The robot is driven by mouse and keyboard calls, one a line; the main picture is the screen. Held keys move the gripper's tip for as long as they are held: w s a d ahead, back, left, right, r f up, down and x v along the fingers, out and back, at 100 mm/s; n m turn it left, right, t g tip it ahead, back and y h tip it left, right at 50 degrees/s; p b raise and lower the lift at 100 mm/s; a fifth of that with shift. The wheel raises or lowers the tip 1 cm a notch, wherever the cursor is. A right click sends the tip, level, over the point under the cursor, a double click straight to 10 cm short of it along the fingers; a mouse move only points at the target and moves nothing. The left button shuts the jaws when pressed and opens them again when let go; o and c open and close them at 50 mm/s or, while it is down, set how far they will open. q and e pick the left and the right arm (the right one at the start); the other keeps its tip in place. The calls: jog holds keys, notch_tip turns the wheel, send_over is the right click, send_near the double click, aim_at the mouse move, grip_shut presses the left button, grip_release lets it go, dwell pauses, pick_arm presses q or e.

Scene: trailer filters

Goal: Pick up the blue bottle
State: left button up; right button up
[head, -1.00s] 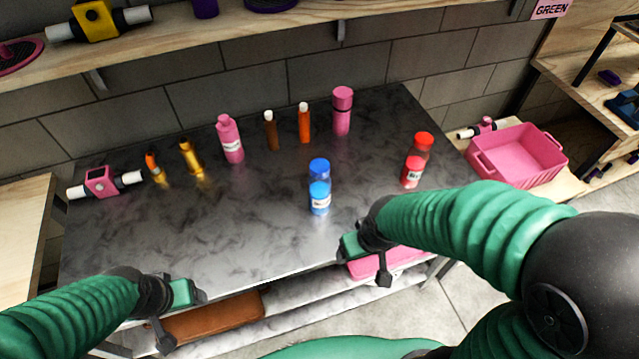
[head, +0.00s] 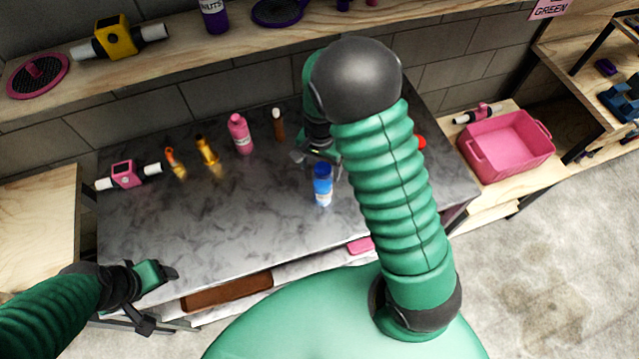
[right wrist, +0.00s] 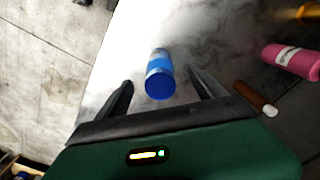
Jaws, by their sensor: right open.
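The blue bottle (head: 323,190) stands upright on the dark marbled table (head: 230,215), with a blue cap and a pale label band. My right gripper (head: 318,158) is just behind and above it in the head view, its arm reaching over the table. In the right wrist view the bottle (right wrist: 159,78) shows between the two spread fingers of the right gripper (right wrist: 160,90), with gaps on both sides. That gripper is open and empty. My left gripper (head: 158,282) is at the table's front left edge, away from the bottle; its finger gap is not clear.
A pink bottle (head: 240,134), a brown tube (head: 279,125) and small orange-yellow items (head: 207,150) stand at the back. A pink device (head: 126,174) is at left. My right arm mostly hides a red-capped item (head: 421,142). A pink bin (head: 508,147) stands right.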

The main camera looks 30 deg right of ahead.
aim_at(323, 181)
jog(key=f, duration=0.3)
jog(key=w+f, duration=0.1)
jog(key=shift+d+f, duration=0.15)
jog(key=shift+f, duration=0.25)
jog(key=f, duration=0.1)
jog(key=d+f+p, duration=0.1)
jog(key=f, duration=0.2)
jog(key=shift+s+d+p, duration=0.25)
jog(key=shift+s+p, duration=0.05)
jog(key=shift+s, duration=0.05)
jog(key=shift+f, duration=0.55)
jog(key=shift+w+a, duration=0.15)
jog(key=shift+a, duration=0.25)
jog(key=shift+c, duration=0.6)
jog(key=shift+a, duration=0.15)
jog(key=c, duration=0.5)
jog(key=shift+d, duration=0.35)
jog(key=c, duration=0.9)
grip_shut()
pick_arm(q)
jog(key=shift+w+d+r, duration=0.25)
jog(key=shift+w+r, duration=0.1)
jog(key=shift+r, duration=0.35)
